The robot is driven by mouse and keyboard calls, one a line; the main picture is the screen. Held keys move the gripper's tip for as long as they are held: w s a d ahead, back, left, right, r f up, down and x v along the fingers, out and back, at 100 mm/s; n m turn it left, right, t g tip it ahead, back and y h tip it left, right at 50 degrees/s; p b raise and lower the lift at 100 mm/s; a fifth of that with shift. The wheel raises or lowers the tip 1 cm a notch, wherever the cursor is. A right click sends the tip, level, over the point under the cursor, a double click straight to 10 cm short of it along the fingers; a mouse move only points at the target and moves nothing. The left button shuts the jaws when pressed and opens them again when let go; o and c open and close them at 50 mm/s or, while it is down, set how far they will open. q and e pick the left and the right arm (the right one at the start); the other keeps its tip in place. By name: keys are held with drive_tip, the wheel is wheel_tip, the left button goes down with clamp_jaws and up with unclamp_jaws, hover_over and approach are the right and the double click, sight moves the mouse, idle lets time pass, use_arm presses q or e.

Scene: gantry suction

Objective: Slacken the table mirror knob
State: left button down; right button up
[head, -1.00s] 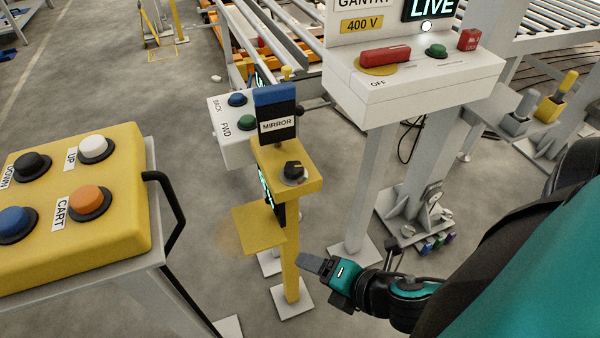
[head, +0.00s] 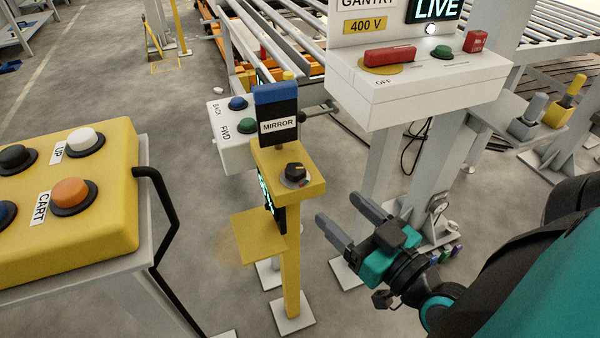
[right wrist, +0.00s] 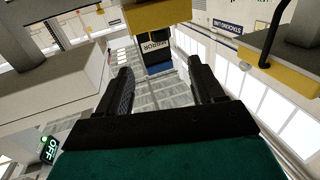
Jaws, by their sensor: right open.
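The mirror knob (head: 294,174) is a black round knob on a grey disc, on top of a small yellow post box (head: 312,186). A black and blue panel labelled MIRROR (head: 277,124) stands behind it. My right gripper (head: 334,213) is open and empty, to the right of the yellow post and lower than the knob in the head view. In the right wrist view, the yellow box (right wrist: 157,14) and the MIRROR panel (right wrist: 157,55) show beyond the two spread fingers; the knob cannot be made out there. My left gripper is not in view.
A yellow button console (head: 115,210) with a black handle (head: 168,215) stands at the left. A white 400 V box (head: 400,95) with a red switch overhangs at the right. A yellow shelf (head: 259,238) juts from the post. Open floor lies between console and post.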

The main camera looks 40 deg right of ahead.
sight(302, 175)
drive_tip(key=w, duration=0.4)
drive_tip(key=w+p, duration=0.1)
drive_tip(key=w, duration=0.7)
drive_tip(key=shift+w+a, duration=0.1)
drive_tip(key=shift+a, duration=0.15)
drive_tip(key=c, duration=1.1)
